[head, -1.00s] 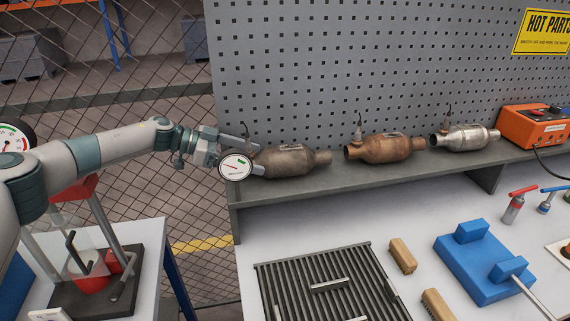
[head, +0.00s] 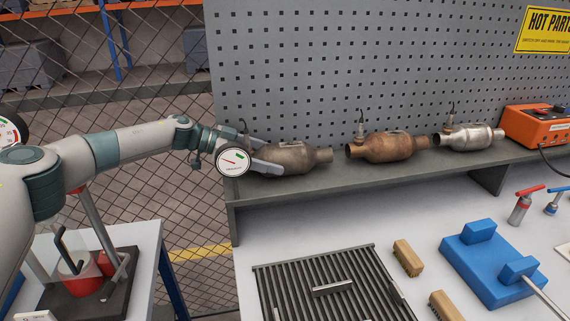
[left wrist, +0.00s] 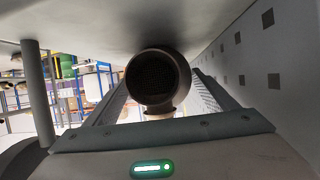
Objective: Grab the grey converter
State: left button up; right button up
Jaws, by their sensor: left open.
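The dull grey-brown converter (head: 297,157) lies on its side at the left end of the shelf. A rusty brown converter (head: 388,147) lies in the middle, and a bright silver-grey one (head: 470,138) lies further right. My left gripper (head: 268,155) is open at the left end of the dull grey converter, one finger on the far side and one on the near side. In the left wrist view the converter's dark round open end (left wrist: 155,80) sits between my two fingers, with no clear sign of contact. My right gripper is out of view.
A grey pegboard (head: 350,70) stands right behind the shelf (head: 330,186). Below it, the workbench holds a slotted grill (head: 320,275), wooden brushes and a blue fixture (head: 487,262). An orange instrument box (head: 538,127) stands on the right. A wire fence is at the left.

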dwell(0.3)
pick_arm(q)
jog(key=c, duration=1.5)
jog(key=shift+r, duration=0.3)
jog(key=c, duration=0.4)
jog(key=shift+o, duration=0.2)
jog(key=shift+w, duration=0.1)
jog(key=shift+r, duration=0.1)
